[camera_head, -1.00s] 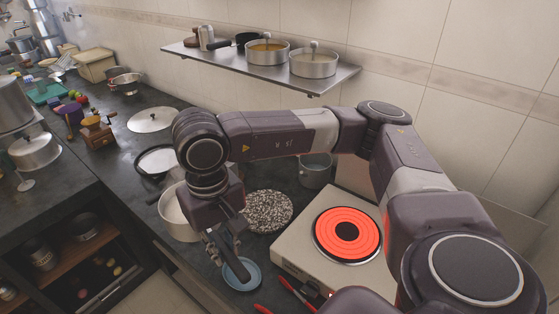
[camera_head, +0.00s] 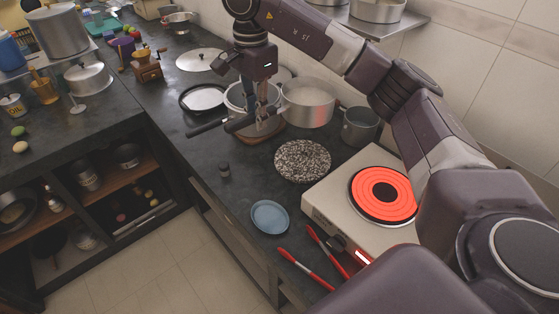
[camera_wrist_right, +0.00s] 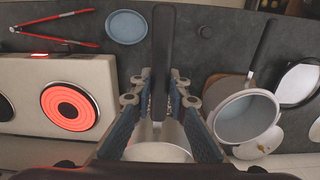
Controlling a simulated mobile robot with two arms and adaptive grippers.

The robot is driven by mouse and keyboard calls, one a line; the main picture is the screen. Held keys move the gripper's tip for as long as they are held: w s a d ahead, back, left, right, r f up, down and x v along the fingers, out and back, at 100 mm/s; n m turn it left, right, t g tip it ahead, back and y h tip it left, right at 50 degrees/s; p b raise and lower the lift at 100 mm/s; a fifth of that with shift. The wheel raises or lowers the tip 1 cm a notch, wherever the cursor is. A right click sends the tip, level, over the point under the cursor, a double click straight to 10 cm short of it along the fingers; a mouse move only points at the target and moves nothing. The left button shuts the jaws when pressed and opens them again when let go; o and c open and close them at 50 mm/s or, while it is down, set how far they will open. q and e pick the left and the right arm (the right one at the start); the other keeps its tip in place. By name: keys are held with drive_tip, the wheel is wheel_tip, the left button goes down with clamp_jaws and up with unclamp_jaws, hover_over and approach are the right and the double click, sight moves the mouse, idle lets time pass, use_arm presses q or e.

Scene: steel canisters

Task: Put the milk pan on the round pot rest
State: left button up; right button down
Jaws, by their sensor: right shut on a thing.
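The milk pan (camera_head: 307,103), a steel pan with a long dark handle, is held up above the counter. My right gripper (camera_head: 264,120) is shut on its handle. In the right wrist view the handle (camera_wrist_right: 163,50) runs between the fingers, and the pan's pale rim (camera_wrist_right: 158,152) shows below them. The round pot rest (camera_head: 302,161), a disc of black and white pebbles, lies bare on the counter, in front of the pan in the head view. My left gripper is not in view.
A second pan (camera_head: 238,97) with a dark handle stands close behind my gripper, by a brown board (camera_head: 262,135). A grey pot (camera_head: 360,126) and a glowing red hotplate (camera_head: 382,195) stand right of the rest. A blue plate (camera_head: 270,217) and red tongs (camera_head: 308,268) lie in front.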

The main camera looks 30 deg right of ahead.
wheel_tip(320, 180, down, 18)
drive_tip(key=p, duration=0.3)
drive_tip(key=shift+d+p, duration=0.1)
drive_tip(key=shift+p, duration=0.2)
drive_tip(key=c, duration=1.9)
unclamp_jaws()
drive_tip(key=shift+s, duration=0.1)
drive_tip(key=shift+r, duration=0.1)
wheel_tip(320, 180, up, 12)
drive_tip(key=shift+f+b, duration=0.1)
drive_tip(key=shift+b, duration=1.15)
